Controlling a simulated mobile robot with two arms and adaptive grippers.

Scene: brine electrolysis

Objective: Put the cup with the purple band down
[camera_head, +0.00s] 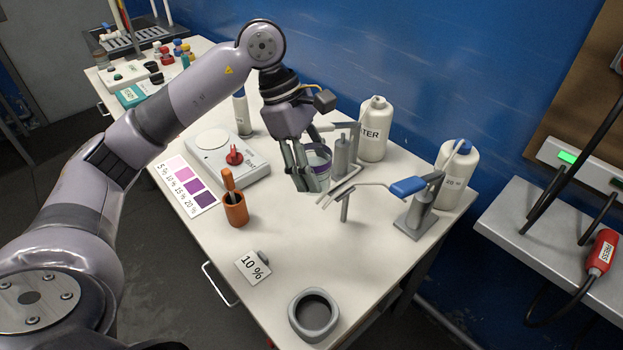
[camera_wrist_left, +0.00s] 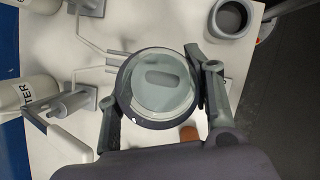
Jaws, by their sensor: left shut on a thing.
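The cup with the purple band (camera_head: 319,160) is a clear cup between the fingers of my left gripper (camera_head: 309,180), over the middle of the table. My left gripper is shut on it. In the left wrist view I look down into the cup (camera_wrist_left: 158,92), its round rim between the two fingers (camera_wrist_left: 157,108); a grey oblong shape shows inside. The fingers hide part of its side, and I cannot tell whether its base touches the table. My right gripper is not in view.
A grey round holder (camera_head: 292,314) stands at the table's front, near a "10 %" card (camera_head: 252,268). An orange pot (camera_head: 236,212), white scale (camera_head: 207,143) and colour chart (camera_head: 203,198) lie left. Metal-spouted stands (camera_head: 419,215) and white bottles (camera_head: 372,138) stand close right.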

